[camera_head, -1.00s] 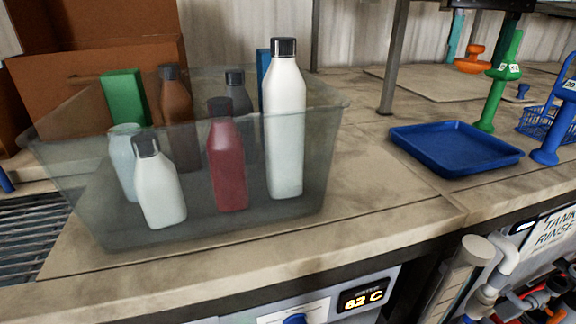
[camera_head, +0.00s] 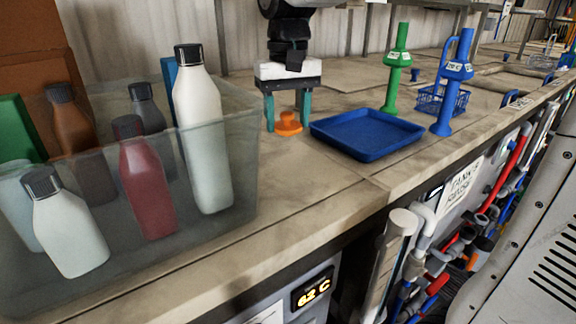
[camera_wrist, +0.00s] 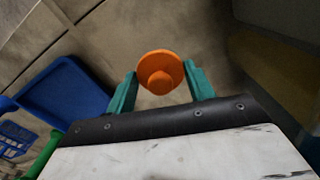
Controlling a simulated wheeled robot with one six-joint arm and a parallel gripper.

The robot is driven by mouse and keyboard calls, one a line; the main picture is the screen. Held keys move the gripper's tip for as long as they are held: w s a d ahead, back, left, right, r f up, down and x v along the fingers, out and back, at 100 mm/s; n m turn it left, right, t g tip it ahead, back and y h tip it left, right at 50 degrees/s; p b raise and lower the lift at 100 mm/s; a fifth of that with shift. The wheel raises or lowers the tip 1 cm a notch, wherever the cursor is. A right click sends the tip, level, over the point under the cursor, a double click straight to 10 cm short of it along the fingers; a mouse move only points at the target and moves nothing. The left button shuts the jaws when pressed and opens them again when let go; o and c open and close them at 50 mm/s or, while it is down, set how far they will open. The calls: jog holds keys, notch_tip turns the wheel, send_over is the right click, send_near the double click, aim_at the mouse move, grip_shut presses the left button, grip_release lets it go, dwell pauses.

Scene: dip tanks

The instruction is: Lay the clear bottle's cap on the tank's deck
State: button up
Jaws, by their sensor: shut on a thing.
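An orange round cap-like piece with a knob (camera_head: 288,124) is between the teal fingers of my gripper (camera_head: 289,112), low over the beige deck (camera_head: 300,170), left of the blue tray. I cannot tell whether it touches the deck. In the wrist view, the orange piece (camera_wrist: 160,75) sits between both fingers (camera_wrist: 160,88), which are shut on it. A pale, see-through bottle (camera_head: 17,205) stands in the clear bin at the left edge, partly hidden by a white bottle; I see no cap on it.
The clear bin (camera_head: 235,165) holds several bottles with dark caps, including a red one (camera_head: 147,185) and a tall white one (camera_head: 203,140). The blue tray (camera_head: 367,135) is just right of my gripper. Green (camera_head: 396,65) and blue (camera_head: 455,85) posts stand beyond it. Deck between bin and tray is clear.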

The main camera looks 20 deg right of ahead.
aim_at(288, 174)
notch_tip(288, 174, down, 9)
jog(key=shift+f, duration=0.1)
dwell(0.3)
jog(key=shift+f, duration=0.1)
jog(key=o, duration=0.9)
jog(key=shift+o, duration=0.2)
notch_tip(288, 174, up, 12)
jog(key=shift+f, duration=0.1)
jog(key=shift+s+d+r, duration=0.1)
jog(key=shift+s+r, duration=0.05)
jog(key=shift+r, duration=0.1)
jog(key=s+d+f, duration=0.1)
jog(key=s+f, duration=0.3)
jog(key=s, duration=0.3)
jog(key=s+d+f+t, duration=0.1)
jog(key=s+f, duration=0.3)
jog(key=s, duration=0.4)
jog(key=s+d+f, duration=0.1)
jog(key=s+f, duration=0.3)
jog(key=s, duration=0.3)
jog(key=shift+s+f+n, duration=0.2)
jog(key=shift+s+n, duration=0.2)
